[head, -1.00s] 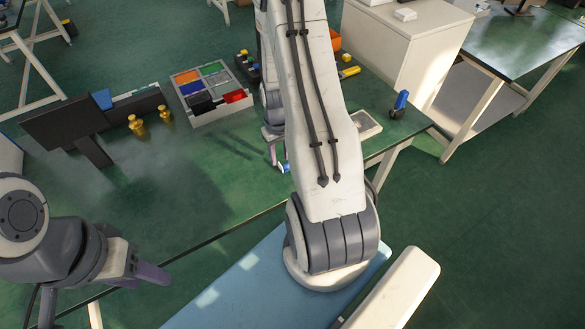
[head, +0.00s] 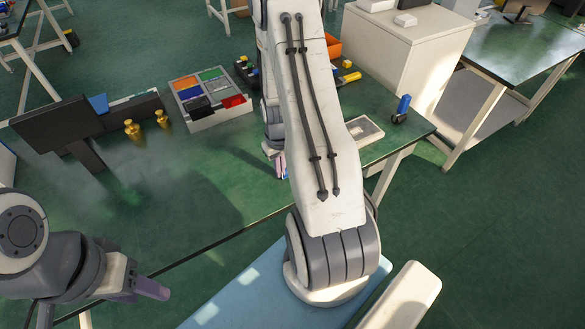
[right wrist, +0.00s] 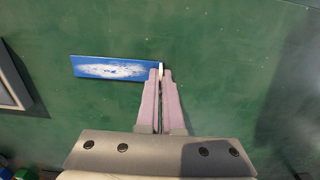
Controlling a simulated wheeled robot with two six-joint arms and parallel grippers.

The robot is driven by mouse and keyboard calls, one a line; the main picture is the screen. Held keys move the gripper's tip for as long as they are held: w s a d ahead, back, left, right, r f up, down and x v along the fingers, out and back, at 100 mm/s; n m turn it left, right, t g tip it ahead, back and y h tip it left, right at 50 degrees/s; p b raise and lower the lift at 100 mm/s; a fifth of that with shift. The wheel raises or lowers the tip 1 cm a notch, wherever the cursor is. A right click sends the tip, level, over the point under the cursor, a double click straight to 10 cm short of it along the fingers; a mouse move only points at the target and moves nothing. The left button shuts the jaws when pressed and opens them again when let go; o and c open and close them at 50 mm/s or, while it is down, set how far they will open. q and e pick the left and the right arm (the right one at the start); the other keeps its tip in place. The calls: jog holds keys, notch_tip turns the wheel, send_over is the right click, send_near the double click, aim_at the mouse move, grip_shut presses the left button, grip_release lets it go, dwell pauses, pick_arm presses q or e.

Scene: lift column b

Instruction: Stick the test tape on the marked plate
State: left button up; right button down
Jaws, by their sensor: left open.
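A flat blue strip with a mottled white patch (right wrist: 112,68) shows in the right wrist view over the green table. It looks like the test tape. My right gripper (right wrist: 161,72) is closed at its right end, with a small white bit between the fingertips. In the head view the right gripper (head: 280,172) is partly hidden behind my arm, low by the table's front edge. I cannot make out a marked plate for certain; a pale framed plate (head: 372,139) lies to the right of my arm. My left gripper (head: 138,292) is open and empty at the lower left.
A sorting tray (head: 220,119) with coloured compartments stands at the back. Two brass weights (head: 134,130) and a dark panel (head: 58,126) are to the left. A blue-handled tool (head: 402,106) stands near the right corner. The table's left front is clear.

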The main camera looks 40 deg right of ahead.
jog(key=shift+r+p, duration=3.45)
jog(key=shift+r, duration=0.55)
